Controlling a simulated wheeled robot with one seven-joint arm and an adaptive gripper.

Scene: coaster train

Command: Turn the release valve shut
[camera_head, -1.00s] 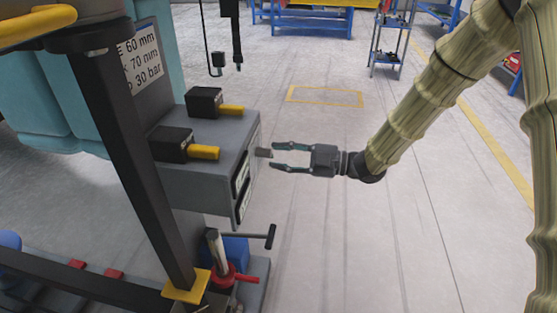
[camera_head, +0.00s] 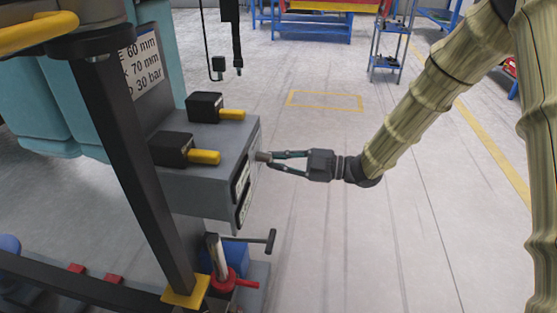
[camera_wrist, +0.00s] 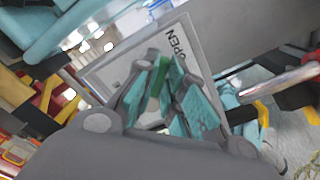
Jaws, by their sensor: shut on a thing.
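The release valve shows in the head view as a small grey knob (camera_head: 261,156) on the right face of the grey box (camera_head: 208,184). My gripper (camera_head: 271,157) reaches it from the right, with its fingertips shut on the knob. In the wrist view my gripper (camera_wrist: 163,75) has its teal fingers close together in front of a pale plate (camera_wrist: 112,68) marked "OPEN". A green strip (camera_wrist: 160,88) shows between the fingers. The fingers hide most of the knob, and its turn angle cannot be told.
Two black switches with yellow levers (camera_head: 205,157) sit on the box top. A black T-handle (camera_head: 272,240) and a red lever (camera_head: 245,284) stick out below. A black post (camera_head: 135,170) stands at left. The floor right of the box is clear.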

